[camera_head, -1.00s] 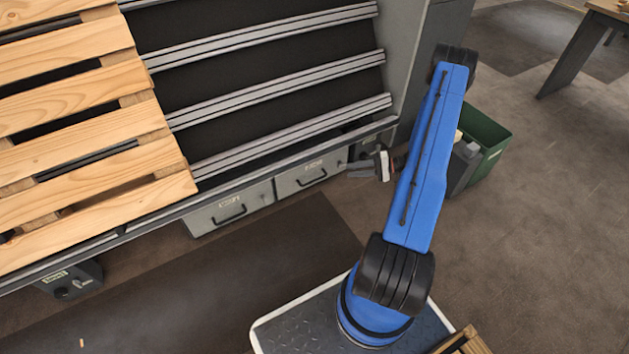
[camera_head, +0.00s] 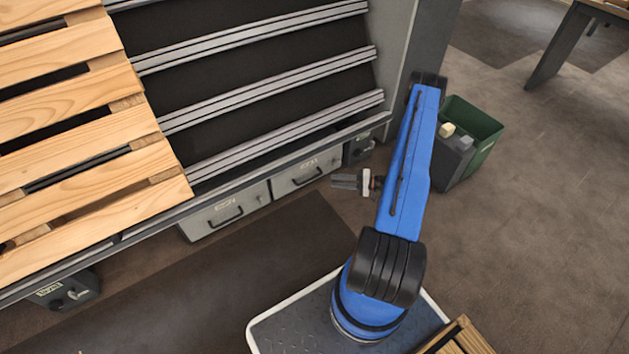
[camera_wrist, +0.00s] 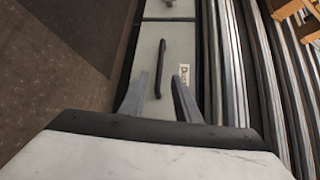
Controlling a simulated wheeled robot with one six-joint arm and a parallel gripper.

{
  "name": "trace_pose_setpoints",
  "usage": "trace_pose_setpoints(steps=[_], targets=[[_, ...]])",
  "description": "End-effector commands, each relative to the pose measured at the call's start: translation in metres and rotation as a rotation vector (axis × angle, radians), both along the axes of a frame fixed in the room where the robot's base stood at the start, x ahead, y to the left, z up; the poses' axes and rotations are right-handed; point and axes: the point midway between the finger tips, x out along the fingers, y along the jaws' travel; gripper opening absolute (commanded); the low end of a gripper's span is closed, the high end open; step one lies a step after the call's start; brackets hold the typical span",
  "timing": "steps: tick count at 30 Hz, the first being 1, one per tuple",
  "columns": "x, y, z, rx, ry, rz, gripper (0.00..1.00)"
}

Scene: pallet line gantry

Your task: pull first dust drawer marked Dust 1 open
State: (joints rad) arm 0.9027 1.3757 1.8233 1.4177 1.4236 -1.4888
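Two grey dust drawers sit side by side under the slatted rack, a left one (camera_head: 207,222) and a right one (camera_head: 292,187). Both look shut, each with a dark bar handle and a small label whose number I cannot read. My gripper (camera_head: 334,181) is just off the right drawer's front, its fingers pointing left. In the wrist view, the open, empty fingers (camera_wrist: 160,76) stand either side of the nearer drawer's black handle (camera_wrist: 158,68), seemingly short of gripping it. That drawer's label (camera_wrist: 184,75) begins "Dus"; the rest is hidden by a finger.
A wooden pallet (camera_head: 70,135) lies on the rack at left. A control box (camera_head: 70,292) hangs below it. A green bin (camera_head: 483,125) and a grey container (camera_head: 452,158) stand right of my arm. Dark floor in front of the drawers is clear.

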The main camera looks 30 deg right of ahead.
Motion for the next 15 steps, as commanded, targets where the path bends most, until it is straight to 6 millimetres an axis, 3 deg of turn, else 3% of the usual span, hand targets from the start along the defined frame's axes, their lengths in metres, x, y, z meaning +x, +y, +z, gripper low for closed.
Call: trace_pose_setpoints(steps=[15], targets=[[0.059,0.065,-0.012,0.000,0.001,0.002,0.29]])
